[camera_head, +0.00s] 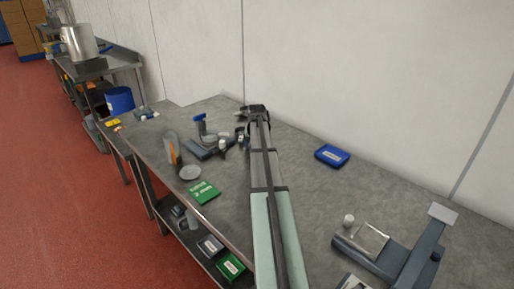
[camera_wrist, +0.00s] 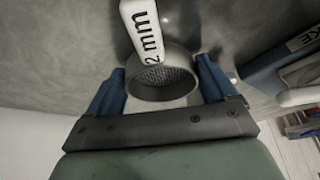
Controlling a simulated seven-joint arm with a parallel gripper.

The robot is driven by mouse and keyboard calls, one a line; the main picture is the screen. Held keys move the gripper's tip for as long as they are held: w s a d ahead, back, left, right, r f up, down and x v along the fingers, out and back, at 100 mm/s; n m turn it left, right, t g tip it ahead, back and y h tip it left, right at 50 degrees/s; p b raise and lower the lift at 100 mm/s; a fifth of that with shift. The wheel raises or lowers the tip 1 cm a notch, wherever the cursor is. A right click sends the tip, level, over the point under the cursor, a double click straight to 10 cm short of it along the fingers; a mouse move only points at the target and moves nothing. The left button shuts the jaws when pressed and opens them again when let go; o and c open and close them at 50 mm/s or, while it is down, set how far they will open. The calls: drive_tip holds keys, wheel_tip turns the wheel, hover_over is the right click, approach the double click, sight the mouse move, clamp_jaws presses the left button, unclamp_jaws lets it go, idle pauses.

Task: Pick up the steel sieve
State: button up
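The steel sieve (camera_wrist: 163,82) shows in the wrist view as a round metal ring with mesh inside. A white piece marked "2 mm" (camera_wrist: 143,30) extends from its rim toward the top of the picture. My gripper (camera_wrist: 161,70) has its two blue fingers spread, one on each side of the ring. The fingers are close to the ring; I cannot tell whether they touch it. In the head view my gripper (camera_head: 256,110) is over the back of the grey table, and my arm hides most of what is around it there.
The grey table (camera_head: 300,140) holds a dark stand (camera_head: 205,147), a pale round dish (camera_head: 190,172), a green box (camera_head: 203,192) and a blue tray (camera_head: 332,156). A wall rises behind. A dark grey device (camera_head: 395,262) stands at right. The table is clear around the blue tray.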

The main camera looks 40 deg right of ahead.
drive_tip(key=c, duration=0.6)
wheel_tip(320, 180, up, 9)
drive_tip(key=shift+w+a+r+n+t+y, duration=0.3)
drive_tip(key=shift+w+a+r+n, duration=0.7)
drive_tip(key=shift+w+a, duration=1.45)
drive_tip(key=shift+w+a+r+n+t+y, duration=0.1)
drive_tip(key=shift+w+a+r+n+y, duration=0.25)
drive_tip(key=shift+w+a+r+n, duration=1.4)
drive_tip(key=shift+w+a+r+n+t+y, duration=0.2)
drive_tip(key=shift+w+a+r+y, duration=0.15)
drive_tip(key=shift+w+a, duration=2.8)
